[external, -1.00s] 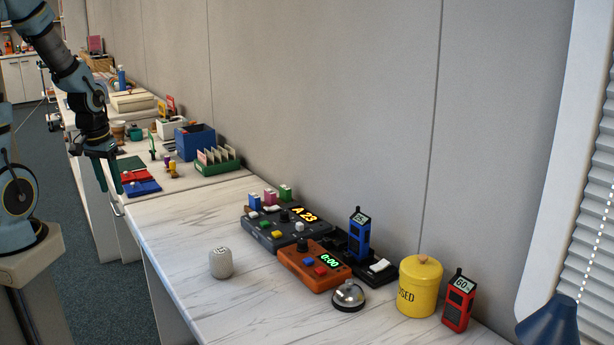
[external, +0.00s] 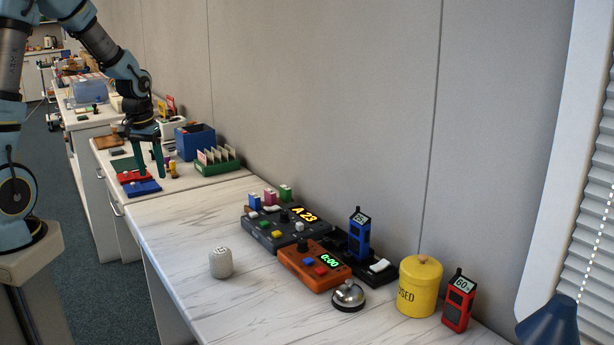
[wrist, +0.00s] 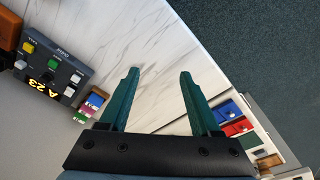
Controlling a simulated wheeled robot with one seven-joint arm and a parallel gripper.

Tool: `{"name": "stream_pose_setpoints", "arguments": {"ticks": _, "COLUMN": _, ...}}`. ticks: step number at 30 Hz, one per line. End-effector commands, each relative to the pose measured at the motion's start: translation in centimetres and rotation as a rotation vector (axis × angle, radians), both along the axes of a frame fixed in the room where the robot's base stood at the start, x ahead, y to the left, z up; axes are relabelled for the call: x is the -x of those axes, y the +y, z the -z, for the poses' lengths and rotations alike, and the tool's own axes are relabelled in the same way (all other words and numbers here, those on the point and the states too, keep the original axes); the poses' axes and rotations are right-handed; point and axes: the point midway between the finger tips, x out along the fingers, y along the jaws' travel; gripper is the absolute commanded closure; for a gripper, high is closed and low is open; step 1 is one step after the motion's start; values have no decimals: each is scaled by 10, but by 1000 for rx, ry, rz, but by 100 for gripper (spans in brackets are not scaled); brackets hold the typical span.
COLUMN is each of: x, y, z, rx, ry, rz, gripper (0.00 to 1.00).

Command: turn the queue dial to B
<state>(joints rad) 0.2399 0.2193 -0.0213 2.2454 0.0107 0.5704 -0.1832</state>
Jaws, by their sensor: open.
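The dark grey queue console (external: 262,236) sits on the marbled counter by the wall, with a lit "A 23" display (external: 305,214) and coloured buttons. A small black knob (external: 285,215) stands on it left of the display; its setting is too small to read. The console shows upside down at the left of the wrist view (wrist: 82,68).
Close to the console are an orange timer (external: 311,275), a bell (external: 348,295), a blue radio (external: 359,238) in a black dock and a grey cylinder (external: 221,263). A yellow tin (external: 420,290) and red radio (external: 458,302) stand right. The counter's left part is clear.

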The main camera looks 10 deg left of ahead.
Motion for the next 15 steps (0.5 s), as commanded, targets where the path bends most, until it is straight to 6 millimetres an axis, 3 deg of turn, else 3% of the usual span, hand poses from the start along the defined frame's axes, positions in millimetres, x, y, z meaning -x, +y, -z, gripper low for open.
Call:
{"name": "stream_pose_setpoints", "arguments": {"ticks": 1, "x": -23, "y": -28, "z": -1, "rx": 1, "ry": 11, "rz": 8, "gripper": 36}}
{"name": "stream_pose_setpoints", "arguments": {"ticks": 6, "x": -78, "y": -122, "z": 1, "rx": 0, "ry": 47, "rz": -13, "gripper": 36}}
{"name": "stream_pose_setpoints", "arguments": {"ticks": 10, "x": -101, "y": -199, "z": 8, "rx": -5, "ry": 70, "rz": -32, "gripper": 36}}
{"name": "stream_pose_setpoints", "arguments": {"ticks": 15, "x": -108, "y": -282, "z": 20, "rx": -16, "ry": 93, "rz": -59, "gripper": 36}}
